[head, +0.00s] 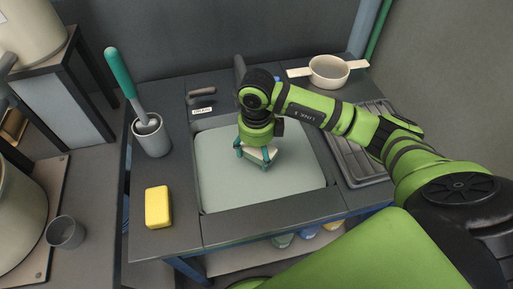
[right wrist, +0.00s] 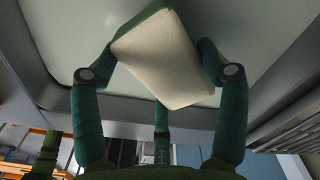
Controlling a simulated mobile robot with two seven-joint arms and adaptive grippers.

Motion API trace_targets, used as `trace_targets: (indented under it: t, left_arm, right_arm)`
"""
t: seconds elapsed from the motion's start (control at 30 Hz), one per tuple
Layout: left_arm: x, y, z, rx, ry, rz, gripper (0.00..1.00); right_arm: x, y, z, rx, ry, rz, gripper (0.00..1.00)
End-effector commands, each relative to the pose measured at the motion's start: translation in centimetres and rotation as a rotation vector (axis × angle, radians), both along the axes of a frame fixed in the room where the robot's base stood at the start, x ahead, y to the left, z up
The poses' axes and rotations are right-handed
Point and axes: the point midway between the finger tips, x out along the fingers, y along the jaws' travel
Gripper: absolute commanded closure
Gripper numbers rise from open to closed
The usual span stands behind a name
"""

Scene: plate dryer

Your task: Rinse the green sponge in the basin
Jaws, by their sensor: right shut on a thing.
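My right gripper (head: 257,158) points down over the basin (head: 218,178) and is shut on a sponge (head: 259,154). In the right wrist view, the sponge (right wrist: 165,62) shows a broad cream face and a green strip along its upper edge. The fingers of the gripper (right wrist: 158,82) sit around it, one at each side and one below. The basin is pale grey-green inside, and I cannot tell where any water surface lies or whether the sponge touches it. My left gripper is out of view.
A yellow sponge (head: 158,207) lies on the counter left of the basin. A grey cup (head: 153,138) holding a teal-handled brush (head: 124,78) stands behind it. A white strainer (head: 328,71) is at the back right. A grey ribbed rack (head: 352,160) lies right of the basin.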

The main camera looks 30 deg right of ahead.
Motion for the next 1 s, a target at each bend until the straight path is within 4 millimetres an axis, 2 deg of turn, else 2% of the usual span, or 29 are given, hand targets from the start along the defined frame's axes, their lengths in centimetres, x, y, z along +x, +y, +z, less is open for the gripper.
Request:
trace_targets:
  t: [0.03,0.7,1.0]
  left_arm:
    - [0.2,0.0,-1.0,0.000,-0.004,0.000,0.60]
    - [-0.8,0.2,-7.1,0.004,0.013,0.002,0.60]
    - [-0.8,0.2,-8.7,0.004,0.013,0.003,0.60]
  right_arm:
    - [0.0,0.0,-1.1,-0.001,-0.001,0.000,0.48]
    - [0.0,0.0,-7.7,0.000,0.000,0.000,0.48]
    - [0.1,0.0,-9.6,0.001,-0.001,-0.001,0.48]
